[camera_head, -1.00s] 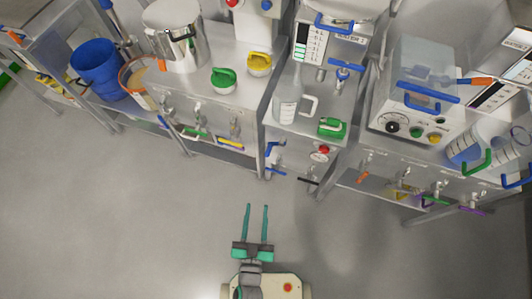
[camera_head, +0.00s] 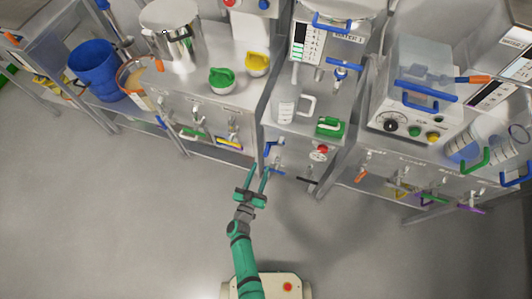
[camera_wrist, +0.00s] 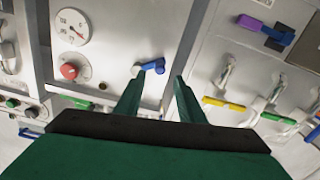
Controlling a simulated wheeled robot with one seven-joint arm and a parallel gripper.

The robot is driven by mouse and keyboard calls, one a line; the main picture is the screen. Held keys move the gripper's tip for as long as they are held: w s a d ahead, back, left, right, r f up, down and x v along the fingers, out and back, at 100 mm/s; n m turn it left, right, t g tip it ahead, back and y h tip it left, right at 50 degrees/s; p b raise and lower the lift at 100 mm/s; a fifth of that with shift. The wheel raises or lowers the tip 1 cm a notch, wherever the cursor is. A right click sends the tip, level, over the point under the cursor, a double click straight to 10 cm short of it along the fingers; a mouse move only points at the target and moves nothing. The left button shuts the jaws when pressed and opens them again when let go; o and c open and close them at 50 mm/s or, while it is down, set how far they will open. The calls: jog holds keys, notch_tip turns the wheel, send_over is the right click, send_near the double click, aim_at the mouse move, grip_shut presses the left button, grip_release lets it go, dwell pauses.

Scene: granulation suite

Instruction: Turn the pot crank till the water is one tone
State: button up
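A steel pot (camera_head: 168,50) with a dark handle stands on the left bench in the head view. I cannot tell for certain which handle is its crank; a small orange grip (camera_head: 159,66) shows at its lower left. The water's tone cannot be made out. My gripper (camera_head: 259,172) is open and empty in front of the middle cabinet, close to a blue lever (camera_head: 273,149). In the wrist view, the blue lever (camera_wrist: 150,67) lies on the panel beyond and between the fingertips (camera_wrist: 157,84), apart from them.
The middle cabinet has a red button (camera_wrist: 69,71) and a dial gauge (camera_wrist: 72,26). Yellow handles (camera_wrist: 223,103) and other valves stick out from the left bench. The floor (camera_head: 110,220) is clear.

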aim_at(266, 154)
jog(key=x, duration=0.8)
jog(key=shift+w, duration=0.4)
jog(key=shift+d, duration=0.15)
jog(key=shift+s, duration=0.15)
grip_shut()
